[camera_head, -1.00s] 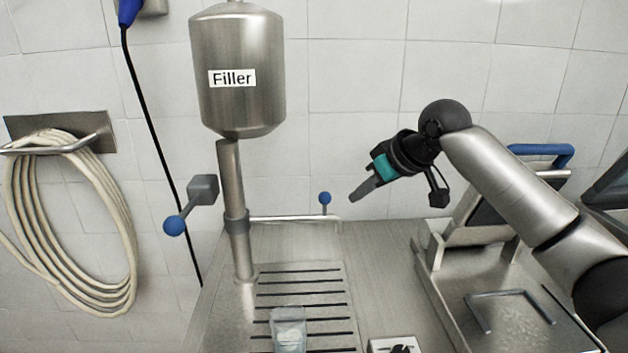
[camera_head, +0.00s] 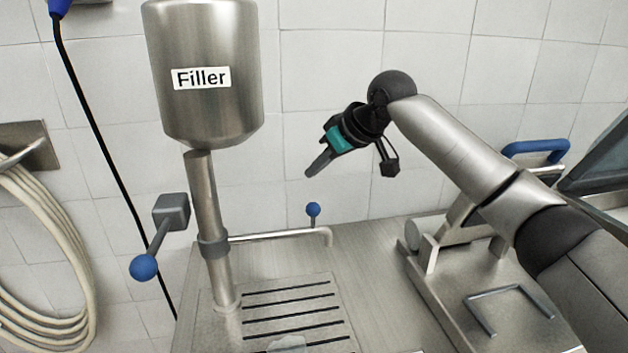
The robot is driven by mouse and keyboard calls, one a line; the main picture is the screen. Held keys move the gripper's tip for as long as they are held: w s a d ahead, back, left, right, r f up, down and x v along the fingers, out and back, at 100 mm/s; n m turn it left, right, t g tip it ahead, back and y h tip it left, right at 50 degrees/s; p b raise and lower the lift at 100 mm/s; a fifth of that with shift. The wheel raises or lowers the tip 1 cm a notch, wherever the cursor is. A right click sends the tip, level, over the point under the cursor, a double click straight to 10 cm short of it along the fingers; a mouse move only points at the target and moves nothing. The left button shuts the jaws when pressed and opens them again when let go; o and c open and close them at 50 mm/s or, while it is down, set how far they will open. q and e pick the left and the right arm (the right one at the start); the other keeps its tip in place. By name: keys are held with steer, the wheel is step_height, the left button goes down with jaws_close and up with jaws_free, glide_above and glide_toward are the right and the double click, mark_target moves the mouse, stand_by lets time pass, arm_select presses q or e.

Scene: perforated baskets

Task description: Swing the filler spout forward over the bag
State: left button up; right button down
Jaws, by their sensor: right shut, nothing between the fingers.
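The filler (camera_head: 205,115) is a steel tank labelled "Filler" on a steel post at the left. Its spout (camera_head: 285,235) is a thin tube running right from the post collar, its end bent down near the back of the counter, beside the slotted grate. A small blue knob (camera_head: 313,209) stands up from the spout. The clear bag (camera_head: 288,344) shows only its top at the bottom edge, on the grate. My right gripper (camera_head: 311,172) is shut and empty, in the air above the knob and apart from it. My left gripper is out of view.
A grey box with a blue-ball lever (camera_head: 144,267) sticks out left of the post. A steel machine with a blue handle (camera_head: 535,147) stands on the right under my right arm. A coiled hose (camera_head: 50,270) hangs on the left wall. The counter between grate and machine is clear.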

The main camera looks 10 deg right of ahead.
steer(key=x, duration=0.9)
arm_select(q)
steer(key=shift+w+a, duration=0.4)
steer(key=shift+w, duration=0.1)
arm_select(e)
steer(key=shift+s+d+f, duration=0.2)
steer(key=shift+s+d, duration=0.3)
steer(key=shift+s, duration=0.35)
steer(key=shift+s+d+f, duration=0.2)
steer(key=shift+s+d, duration=0.35)
steer(key=shift+s, duration=0.3)
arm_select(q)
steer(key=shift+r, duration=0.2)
